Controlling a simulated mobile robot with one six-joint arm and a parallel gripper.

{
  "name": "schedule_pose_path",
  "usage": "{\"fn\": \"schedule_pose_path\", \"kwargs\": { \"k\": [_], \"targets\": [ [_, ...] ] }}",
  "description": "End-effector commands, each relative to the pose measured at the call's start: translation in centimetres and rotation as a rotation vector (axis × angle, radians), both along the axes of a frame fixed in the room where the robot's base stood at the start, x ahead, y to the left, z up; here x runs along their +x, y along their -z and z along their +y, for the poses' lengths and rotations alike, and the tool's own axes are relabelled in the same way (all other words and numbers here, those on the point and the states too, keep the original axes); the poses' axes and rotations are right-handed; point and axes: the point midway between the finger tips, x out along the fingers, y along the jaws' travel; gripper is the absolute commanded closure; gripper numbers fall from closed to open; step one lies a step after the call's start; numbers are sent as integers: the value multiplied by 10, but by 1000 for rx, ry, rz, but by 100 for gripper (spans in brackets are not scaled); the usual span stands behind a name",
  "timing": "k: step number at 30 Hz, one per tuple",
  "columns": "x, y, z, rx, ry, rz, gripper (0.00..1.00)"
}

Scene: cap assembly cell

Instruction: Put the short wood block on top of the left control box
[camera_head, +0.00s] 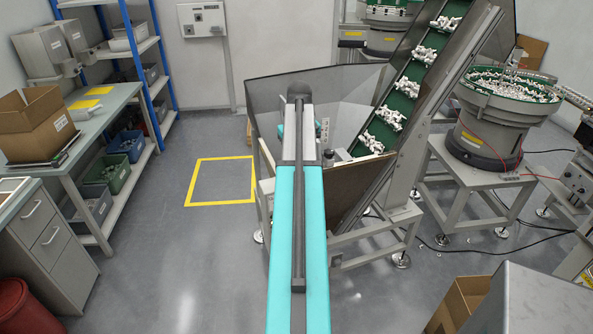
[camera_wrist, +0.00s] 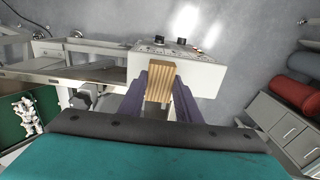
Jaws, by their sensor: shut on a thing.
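In the wrist view my gripper (camera_wrist: 162,77) has two dark purple fingers shut on the short wood block (camera_wrist: 160,86), a light brown piece with visible grain. A pale control box (camera_wrist: 205,76) with dark knobs and small buttons lies just beyond the fingertips. The block overlaps the box's near face in this view; I cannot tell whether they touch. In the head view my arm hides my gripper and the block.
A hopper and inclined green conveyor (camera_head: 400,95) stand ahead and right of my arm. A bowl feeder (camera_head: 490,120) is farther right. A workbench (camera_head: 105,105) with a cardboard box (camera_head: 38,125) stands left. The floor between bench and arm is clear, with a yellow-marked square (camera_head: 222,181).

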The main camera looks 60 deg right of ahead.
Motion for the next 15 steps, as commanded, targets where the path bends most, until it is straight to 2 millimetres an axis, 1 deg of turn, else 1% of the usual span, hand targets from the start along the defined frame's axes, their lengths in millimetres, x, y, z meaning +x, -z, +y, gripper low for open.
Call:
{"fn": "schedule_pose_path", "kwargs": {
  "k": [5, 7, 15],
  "targets": [
    [14, -1, -6, 1, -1, 1, 91],
    [11, 6, -4, 2, 1, 1, 91],
    [12, 30, -3, 2, -1, 1, 91]
  ]
}}
